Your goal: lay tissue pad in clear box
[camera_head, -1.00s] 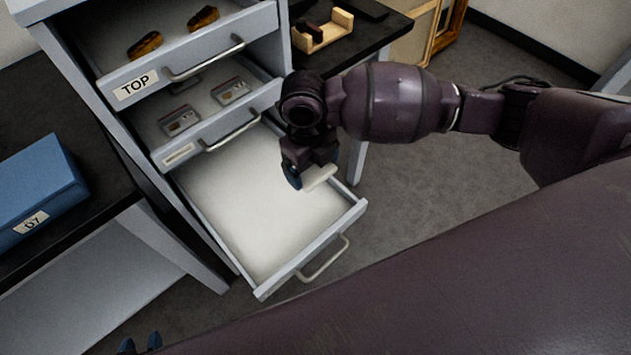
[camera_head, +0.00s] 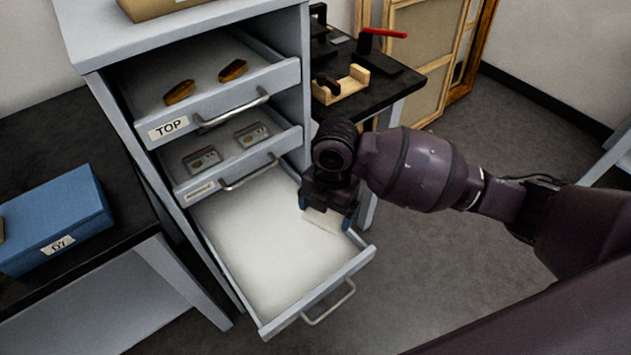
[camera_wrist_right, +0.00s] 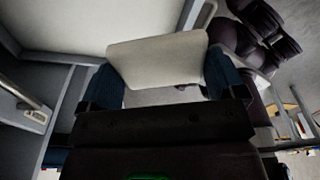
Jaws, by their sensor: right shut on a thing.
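My right gripper (camera_head: 325,208) is shut on a white tissue pad (camera_head: 324,221), above the right side of the open bottom drawer (camera_head: 262,328). In the right wrist view the pad (camera_wrist_right: 158,60) spans between the two blue fingers of the gripper (camera_wrist_right: 163,80). Two small clear boxes lie in the open middle drawer (camera_head: 225,178): one at left (camera_head: 202,160) and one at right (camera_head: 252,135). Each seems to hold something small and brownish, too small to make out. My left gripper is out of view.
The top drawer (camera_head: 225,110), labelled TOP, is open with two gilt fragments (camera_head: 180,92) (camera_head: 233,70). The bottom drawer's white floor looks bare. A blue box (camera_head: 55,220) stands on the left bench. A wooden cradle (camera_head: 343,87) sits on the dark table behind.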

